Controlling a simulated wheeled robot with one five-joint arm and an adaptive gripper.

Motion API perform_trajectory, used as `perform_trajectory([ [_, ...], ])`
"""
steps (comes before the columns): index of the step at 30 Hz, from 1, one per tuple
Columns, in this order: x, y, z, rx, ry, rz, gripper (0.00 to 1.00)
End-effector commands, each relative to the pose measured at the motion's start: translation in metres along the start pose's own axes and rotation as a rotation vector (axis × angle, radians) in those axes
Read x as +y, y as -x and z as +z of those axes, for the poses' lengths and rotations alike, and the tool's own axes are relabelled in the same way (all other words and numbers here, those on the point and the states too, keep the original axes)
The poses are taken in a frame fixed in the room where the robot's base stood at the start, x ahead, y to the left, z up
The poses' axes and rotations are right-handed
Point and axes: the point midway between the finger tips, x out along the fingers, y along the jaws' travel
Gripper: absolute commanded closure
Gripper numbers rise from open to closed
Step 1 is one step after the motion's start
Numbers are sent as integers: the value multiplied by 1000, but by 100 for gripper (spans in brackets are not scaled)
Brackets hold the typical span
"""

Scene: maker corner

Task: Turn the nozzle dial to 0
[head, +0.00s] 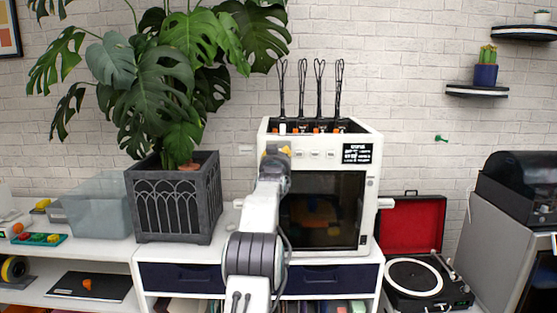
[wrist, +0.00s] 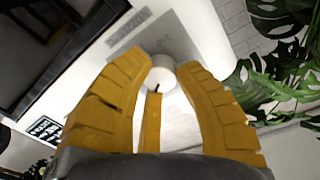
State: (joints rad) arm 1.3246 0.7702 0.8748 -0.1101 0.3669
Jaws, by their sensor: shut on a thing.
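The white 3D printer (head: 372,190) stands on a white cabinet in the head view, with a dark front window and a row of small labels above it. My gripper (head: 275,150) is at the upper left of its front and hides the nozzle dial there. In the wrist view, the dial is a small white round knob (wrist: 160,73) between the yellow fingertips of my gripper (wrist: 164,72). The fingers are shut on the dial from both sides. A small dark mark shows at its near edge; I cannot read its setting.
A large plant in a dark grey planter (head: 178,205) stands close to the printer's left. A record player (head: 418,278) with a red-lined lid is at the right. A translucent bin (head: 100,207) sits at the far left.

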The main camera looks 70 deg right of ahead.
Motion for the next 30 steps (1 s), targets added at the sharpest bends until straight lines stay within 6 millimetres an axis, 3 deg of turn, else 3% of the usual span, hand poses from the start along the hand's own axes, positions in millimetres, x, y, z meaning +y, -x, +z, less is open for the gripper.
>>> perform_trajectory([
  [12, -2, 0, -3, 19, 168, -7, 100],
  [27, -3, 0, -3, 22, 187, -9, 100],
  [28, -4, 0, -4, 22, 187, -9, 70],
  [30, -3, 0, -3, 21, 186, -9, 63],
])
